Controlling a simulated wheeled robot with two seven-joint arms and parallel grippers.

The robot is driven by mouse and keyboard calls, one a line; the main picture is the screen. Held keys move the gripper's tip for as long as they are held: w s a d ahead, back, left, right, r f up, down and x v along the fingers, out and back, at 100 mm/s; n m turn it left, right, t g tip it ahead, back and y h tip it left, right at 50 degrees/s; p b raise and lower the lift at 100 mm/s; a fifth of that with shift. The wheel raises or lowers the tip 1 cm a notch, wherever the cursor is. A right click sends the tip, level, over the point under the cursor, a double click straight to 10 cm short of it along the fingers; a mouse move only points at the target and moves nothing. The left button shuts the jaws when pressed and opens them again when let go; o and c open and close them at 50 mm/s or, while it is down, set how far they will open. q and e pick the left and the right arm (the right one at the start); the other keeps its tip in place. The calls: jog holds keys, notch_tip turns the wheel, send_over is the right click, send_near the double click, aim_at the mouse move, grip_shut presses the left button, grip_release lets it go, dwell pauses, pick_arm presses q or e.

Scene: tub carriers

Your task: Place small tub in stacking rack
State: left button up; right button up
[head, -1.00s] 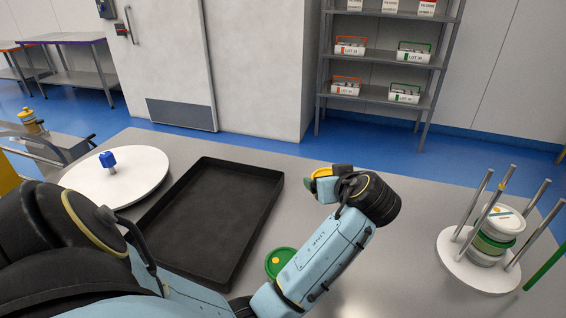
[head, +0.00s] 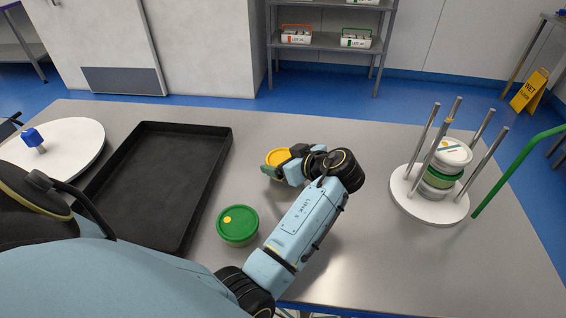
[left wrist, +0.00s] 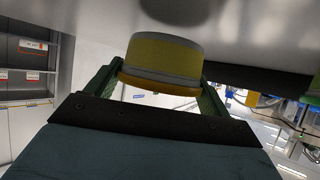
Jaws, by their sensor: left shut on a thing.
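A small tub with a yellow lid (head: 277,157) is held by my left gripper (head: 283,168) beyond the middle of the table. In the left wrist view the tub (left wrist: 165,52) sits between the gripper's two green fingers (left wrist: 158,82), with a shadow on the table near it, so it looks slightly raised. The stacking rack (head: 428,208) stands at the right, a round white base with several upright steel posts. Inside the posts is a stack of tubs, with a green lid (head: 440,177) below and a white-lidded tub (head: 453,151) on top. My right gripper is out of view.
A tub with a green lid (head: 238,222) stands on the table nearer me, beside my left forearm. A black tray (head: 150,190) and a white round board (head: 75,150) with a blue-topped piece lie left. The table between gripper and rack is clear.

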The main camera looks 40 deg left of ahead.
pick_arm(q)
jog(key=shift+f, duration=0.6)
jog(key=shift+f, duration=0.1)
jog(key=o, duration=1)
jog(key=shift+o, duration=0.2)
